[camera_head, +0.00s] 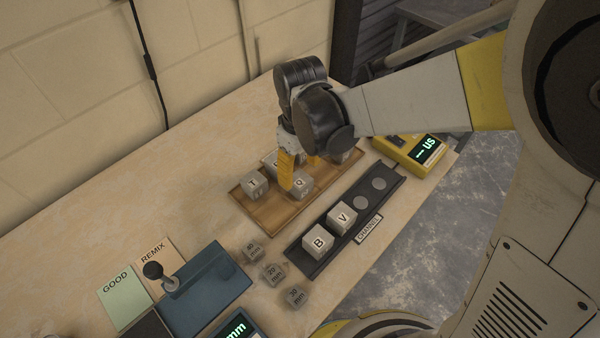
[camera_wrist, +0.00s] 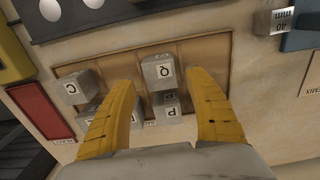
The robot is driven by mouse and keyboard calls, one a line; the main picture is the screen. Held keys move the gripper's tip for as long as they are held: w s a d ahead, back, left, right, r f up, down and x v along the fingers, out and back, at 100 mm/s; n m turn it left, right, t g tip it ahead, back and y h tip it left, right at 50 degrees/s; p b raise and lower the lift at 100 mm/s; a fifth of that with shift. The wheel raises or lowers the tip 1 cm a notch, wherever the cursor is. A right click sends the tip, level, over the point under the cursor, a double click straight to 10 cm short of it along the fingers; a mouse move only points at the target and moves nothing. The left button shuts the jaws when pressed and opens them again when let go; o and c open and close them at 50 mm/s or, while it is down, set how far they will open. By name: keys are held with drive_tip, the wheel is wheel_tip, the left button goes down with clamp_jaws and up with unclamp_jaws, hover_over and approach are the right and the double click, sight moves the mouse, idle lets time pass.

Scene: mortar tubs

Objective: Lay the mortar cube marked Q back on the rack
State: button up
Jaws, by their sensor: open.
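The grey cube marked Q (camera_wrist: 158,72) is in the wrist view between my fingers, near the edge of the wooden rack (camera_wrist: 122,57). In the head view the cube (camera_head: 299,184) appears to rest on the rack (camera_head: 268,214), on the side facing the channel strip. My gripper (camera_head: 300,172) is over the rack with its yellow fingers apart, pointing down. In the wrist view my gripper (camera_wrist: 163,85) has one finger on each side of the Q cube, with visible gaps. Contact with the cube's base is not clear.
Cubes P (camera_wrist: 171,110), C (camera_wrist: 76,87) and T (camera_head: 254,184) stand on the rack. The dark channel strip (camera_head: 301,259) holds cubes B (camera_head: 318,242) and V (camera_head: 342,217). Several mm-marked cubes (camera_head: 273,273) lie left of it. A yellow meter (camera_head: 408,149) stands right.

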sight(300, 179)
wheel_tip(300, 179, up, 7)
drive_tip(key=p, duration=0.2)
drive_tip(key=s+d+r+m+t, duration=0.2)
drive_tip(key=d+r+m, duration=0.1)
drive_tip(key=d, duration=0.4)
drive_tip(key=s+d+r+m+t, duration=0.2)
drive_tip(key=s+d+m, duration=0.1)
drive_tip(key=d, duration=0.4)
drive_tip(key=s+d+r+m+t, duration=0.3)
drive_tip(key=d, duration=0.4)
drive_tip(key=shift+d+r+m, duration=0.15)
drive_tip(key=shift+r+m, duration=0.15)
